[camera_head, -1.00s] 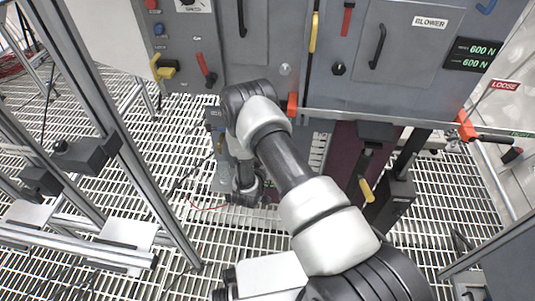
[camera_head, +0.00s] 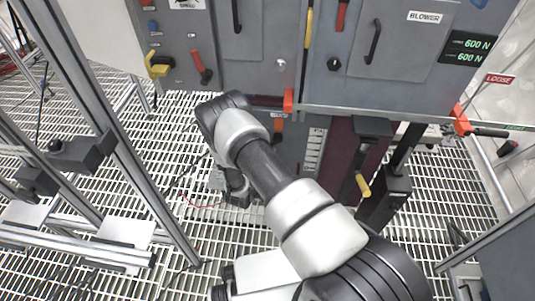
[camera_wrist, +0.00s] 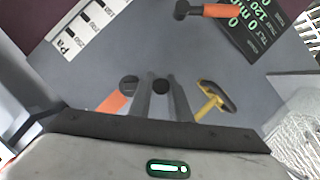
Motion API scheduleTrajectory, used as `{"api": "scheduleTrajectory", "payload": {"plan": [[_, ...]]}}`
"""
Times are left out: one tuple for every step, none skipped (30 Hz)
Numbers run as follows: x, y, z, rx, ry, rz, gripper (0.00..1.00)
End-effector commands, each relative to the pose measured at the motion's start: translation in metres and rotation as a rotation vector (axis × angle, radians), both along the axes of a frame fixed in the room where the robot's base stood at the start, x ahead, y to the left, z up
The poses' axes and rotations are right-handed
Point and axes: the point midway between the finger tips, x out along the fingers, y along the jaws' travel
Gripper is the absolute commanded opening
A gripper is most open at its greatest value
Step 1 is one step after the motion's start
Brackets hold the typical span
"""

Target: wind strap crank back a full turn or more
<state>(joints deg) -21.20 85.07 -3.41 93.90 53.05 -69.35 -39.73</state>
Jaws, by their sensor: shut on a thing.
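My gripper (camera_wrist: 160,100) shows in the wrist view with its two grey fingers close together in front of a grey panel. A dark round knob (camera_wrist: 160,86) sits between the fingertips, and the gripper is shut on it. I cannot tell how this knob joins the rest of the strap crank. An orange handle (camera_wrist: 112,103) lies just left of the fingers, and a yellow-handled part (camera_wrist: 210,100) is to the right, apart from them. In the head view my arm hides the gripper's fingertips and what they hold.
A LOOSE sign (camera_head: 499,79) is at right. Metal frame posts (camera_head: 110,130) stand left. A yellow-tipped lever (camera_head: 362,184) hangs right of my arm.

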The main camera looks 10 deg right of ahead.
Motion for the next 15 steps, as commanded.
{"api": "scheduleTrajectory", "payload": {"plan": [[-0.0026, -0.0009, -0.0025, 0.001, 0.006, -0.003, 0.00], [-0.0025, -0.0010, -0.0025, 0.001, 0.006, -0.003, 0.22], [-0.0024, -0.0009, -0.0023, 0.001, 0.005, -0.003, 0.25], [-0.0022, -0.0008, -0.0022, 0.001, 0.005, -0.003, 0.25], [-0.0020, -0.0007, -0.0019, 0.001, 0.005, -0.002, 0.25], [-0.0018, -0.0007, -0.0017, 0.001, 0.005, -0.002, 0.25], [-0.0016, -0.0006, -0.0015, 0.002, 0.003, -0.002, 0.25], [-0.0015, -0.0005, -0.0014, 0.002, 0.003, -0.002, 0.25], [-0.0013, -0.0005, -0.0012, 0.001, 0.003, -0.001, 0.25], [-0.0012, -0.0004, -0.0011, 0.001, 0.003, -0.001, 0.25], [-0.0014, 0.0000, -0.0007, 0.001, 0.003, -0.001, 0.25], [-0.0023, 0.0007, -0.0001, 0.001, 0.003, -0.001, 0.25], [-0.0036, 0.0017, 0.0006, 0.002, 0.003, 0.000, 0.25], [-0.0053, 0.0029, 0.0014, 0.002, 0.003, 0.000, 0.25], [-0.0086, 0.0054, 0.0031, 0.001, 0.003, 0.001, 0.25]]}}
